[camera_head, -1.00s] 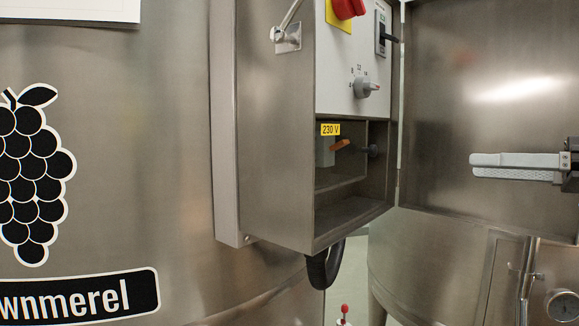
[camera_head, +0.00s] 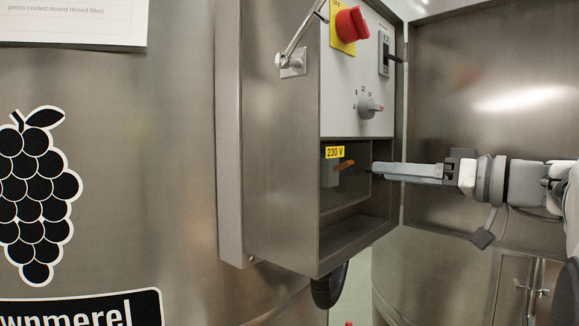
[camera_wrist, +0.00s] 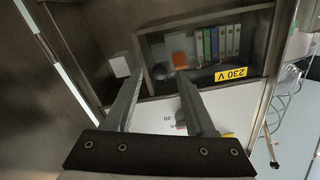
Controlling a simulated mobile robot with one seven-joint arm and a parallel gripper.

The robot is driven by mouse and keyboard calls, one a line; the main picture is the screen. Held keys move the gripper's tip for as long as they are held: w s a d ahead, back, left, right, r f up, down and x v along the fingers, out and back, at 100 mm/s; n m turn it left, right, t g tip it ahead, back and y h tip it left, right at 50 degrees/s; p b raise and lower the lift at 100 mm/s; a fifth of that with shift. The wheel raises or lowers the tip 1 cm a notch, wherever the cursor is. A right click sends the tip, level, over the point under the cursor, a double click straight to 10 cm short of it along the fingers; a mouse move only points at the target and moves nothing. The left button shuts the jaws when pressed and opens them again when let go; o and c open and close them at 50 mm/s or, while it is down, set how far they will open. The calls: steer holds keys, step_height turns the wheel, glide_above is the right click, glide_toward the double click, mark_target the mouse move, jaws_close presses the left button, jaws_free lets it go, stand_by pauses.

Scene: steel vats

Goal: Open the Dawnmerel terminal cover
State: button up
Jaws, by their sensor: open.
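The Dawnmerel cabinet (camera_head: 277,180) stands open on the vat. Its lower compartment, under the grey switch panel, has a yellow 230 V label (camera_head: 335,152), upside down in the wrist view (camera_wrist: 230,75). A dark frame (camera_wrist: 205,18) there surrounds a recess with coloured terminals (camera_wrist: 215,42) and an orange part (camera_head: 343,165). I cannot tell whether a clear cover lies over it. A small dark knob (camera_wrist: 160,72) sits near the frame's corner. My gripper (camera_head: 374,171) points left at this compartment; in the wrist view its open fingers (camera_wrist: 158,72) appear on either side of the knob. Contact cannot be told.
Above are a red rotary switch (camera_head: 351,23), a black-handled switch (camera_head: 387,55) and a grey selector knob (camera_head: 369,105). The open cabinet door (camera_head: 480,60) stands behind my arm on the right. A metal stay (camera_head: 303,35) crosses the cabinet's upper side.

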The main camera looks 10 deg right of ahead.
steer(key=shift+x, duration=0.9)
steer(key=shift+c, duration=0.3)
jaws_close()
stand_by(0.6)
